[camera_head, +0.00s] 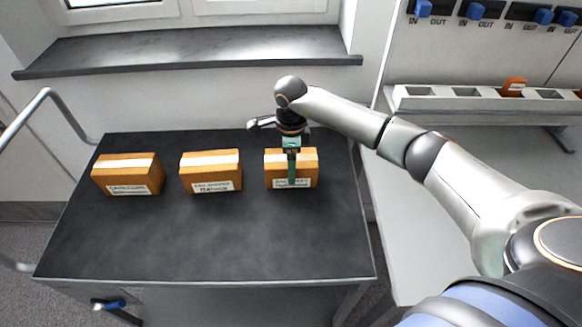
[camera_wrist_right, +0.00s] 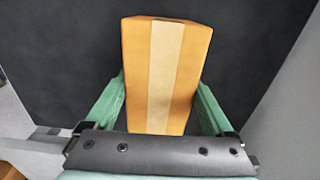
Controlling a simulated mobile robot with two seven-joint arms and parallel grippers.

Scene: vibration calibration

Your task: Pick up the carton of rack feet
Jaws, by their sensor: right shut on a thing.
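Three similar brown cartons with pale tape and white labels stand in a row on a dark cart top: a left one (camera_head: 127,175), a middle one (camera_head: 211,172) and a right one (camera_head: 306,169). The label print is too small to read surely, so I cannot tell which is the rack feet carton. My right gripper (camera_head: 292,180) is shut on the right carton from above, one green finger crossing its label. In the right wrist view the carton (camera_wrist_right: 163,75) sits between both green fingers (camera_wrist_right: 160,112). I cannot tell whether it is lifted. My left gripper is not in view.
The cart top (camera_head: 200,245) is clear in front of the cartons. A window sill (camera_head: 190,50) runs behind it. A light bench with a slotted rack (camera_head: 430,98) holding an orange item (camera_head: 513,87) stands to the right. A metal handle (camera_head: 45,95) rises at left.

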